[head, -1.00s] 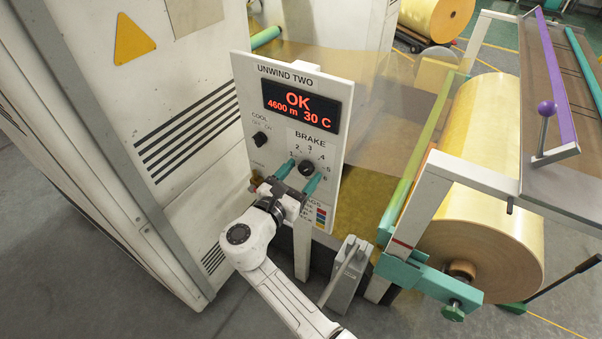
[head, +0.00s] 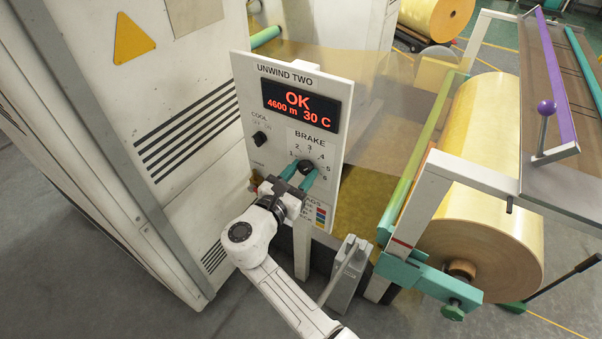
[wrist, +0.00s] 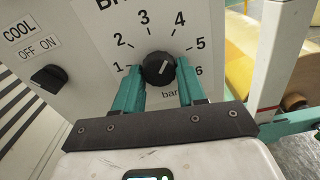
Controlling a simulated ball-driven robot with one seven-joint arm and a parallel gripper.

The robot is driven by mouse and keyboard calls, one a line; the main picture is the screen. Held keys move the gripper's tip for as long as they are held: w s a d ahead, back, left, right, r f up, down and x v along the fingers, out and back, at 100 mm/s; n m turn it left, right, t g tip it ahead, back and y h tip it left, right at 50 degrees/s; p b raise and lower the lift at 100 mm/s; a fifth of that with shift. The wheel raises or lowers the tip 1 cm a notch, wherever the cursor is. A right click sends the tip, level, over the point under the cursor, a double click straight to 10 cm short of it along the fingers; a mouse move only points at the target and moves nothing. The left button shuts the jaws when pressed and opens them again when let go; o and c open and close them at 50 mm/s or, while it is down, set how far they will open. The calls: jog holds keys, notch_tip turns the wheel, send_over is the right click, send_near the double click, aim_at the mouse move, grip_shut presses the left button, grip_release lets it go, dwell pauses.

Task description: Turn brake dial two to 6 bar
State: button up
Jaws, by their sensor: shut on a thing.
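The black brake dial (head: 306,166) sits on the white UNWIND TWO panel (head: 326,72), under the word BRAKE. In the wrist view the dial (wrist: 158,69) is ringed by the numbers 1 to 6, with "bar" below. Its white mark points up and to the right, roughly toward 4. My gripper (head: 299,172) reaches up to it from below. In the wrist view the teal fingers of my gripper (wrist: 159,76) are shut on the dial, one on each side. The fingers partly cover the lower sides of the dial face.
A black COOL switch (head: 259,138) is to the left of the dial. The red display (head: 300,105) above reads OK, 4600 m, 30 C. A grey pedal-like unit (head: 347,277) stands below right. A large yellow roll (head: 480,170) is to the right, a pale cabinet (head: 170,110) to the left.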

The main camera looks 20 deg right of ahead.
jog(key=shift+f+m+b, duration=0.1)
jog(key=shift+m+b, duration=0.2)
jog(key=m+b, duration=0.2)
jog(key=shift+f+m, duration=0.1)
jog(key=shift+m, duration=0.3)
jog(key=m+b, duration=0.4)
jog(key=shift+m, duration=0.3)
jog(key=m+b, duration=0.4)
jog(key=shift+w+a, duration=0.1)
jog(key=m+b, duration=0.1)
jog(key=m, duration=0.1)
jog(key=m+b, duration=0.1)
jog(key=shift+r+m+b, duration=0.2)
jog(key=shift+m+b, duration=0.2)
jog(key=shift+r, duration=0.1)
jog(key=o, duration=1)
jog(key=shift+o, duration=0.2)
jog(key=shift+a, duration=0.1)
